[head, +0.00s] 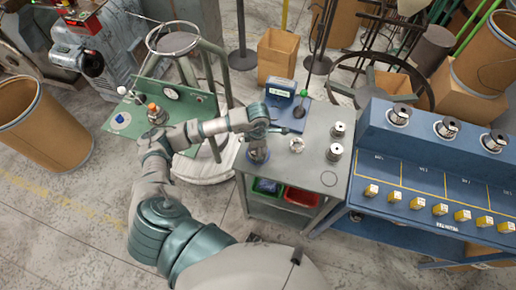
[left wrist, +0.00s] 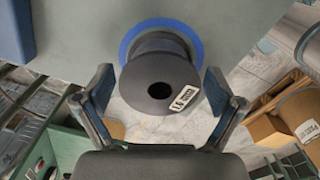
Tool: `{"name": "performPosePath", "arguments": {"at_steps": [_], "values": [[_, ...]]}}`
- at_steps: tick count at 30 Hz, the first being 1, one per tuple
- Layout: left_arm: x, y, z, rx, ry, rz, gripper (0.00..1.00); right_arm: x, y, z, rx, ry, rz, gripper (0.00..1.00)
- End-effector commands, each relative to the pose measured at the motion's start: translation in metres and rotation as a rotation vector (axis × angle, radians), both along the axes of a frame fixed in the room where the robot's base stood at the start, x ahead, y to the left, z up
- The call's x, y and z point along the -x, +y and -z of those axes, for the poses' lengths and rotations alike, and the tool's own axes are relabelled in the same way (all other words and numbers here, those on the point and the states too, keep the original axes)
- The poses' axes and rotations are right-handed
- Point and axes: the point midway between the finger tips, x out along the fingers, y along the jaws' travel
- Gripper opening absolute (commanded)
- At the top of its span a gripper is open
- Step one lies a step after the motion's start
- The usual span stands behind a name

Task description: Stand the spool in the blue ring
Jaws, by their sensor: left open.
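A dark grey spool (left wrist: 160,82) with a white label on its top flange stands on its end on the grey tabletop (left wrist: 85,30). A blue ring (left wrist: 186,30) shows around the far side of its base in the left wrist view; the near side is hidden behind the spool. The spool also shows in the head view (head: 258,156), partly covered by my left gripper (head: 260,139). My left gripper is open in the left wrist view (left wrist: 158,76), its fingers on either side of the spool's top flange with gaps to both sides. My right gripper is out of view.
The spool is near the left edge of the small grey table (head: 315,180). Metal cylinders (head: 336,142) stand to its right and a blue scale (head: 280,93) behind. Red and green bins (head: 300,196) sit below. A blue bench (head: 440,165) is at right, a green panel (head: 185,103) at left.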

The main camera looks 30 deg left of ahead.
Motion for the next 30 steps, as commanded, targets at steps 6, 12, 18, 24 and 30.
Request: {"name": "performPosePath", "arguments": {"at_steps": [6,12,18,24,30], "values": [[-0.001,0.000,-0.033,0.001,-0.006,0.000,0.94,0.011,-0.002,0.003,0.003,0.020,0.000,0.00],[-0.001,0.000,-0.079,0.000,-0.005,0.001,0.94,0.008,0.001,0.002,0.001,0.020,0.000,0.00],[-0.001,0.000,-0.111,0.000,-0.002,0.000,0.94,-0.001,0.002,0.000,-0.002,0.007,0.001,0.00],[0.000,0.000,-0.121,0.000,0.000,0.000,0.94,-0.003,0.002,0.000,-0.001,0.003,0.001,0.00],[0.000,0.000,-0.121,0.000,0.000,0.000,0.94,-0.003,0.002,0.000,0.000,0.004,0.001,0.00]]}}
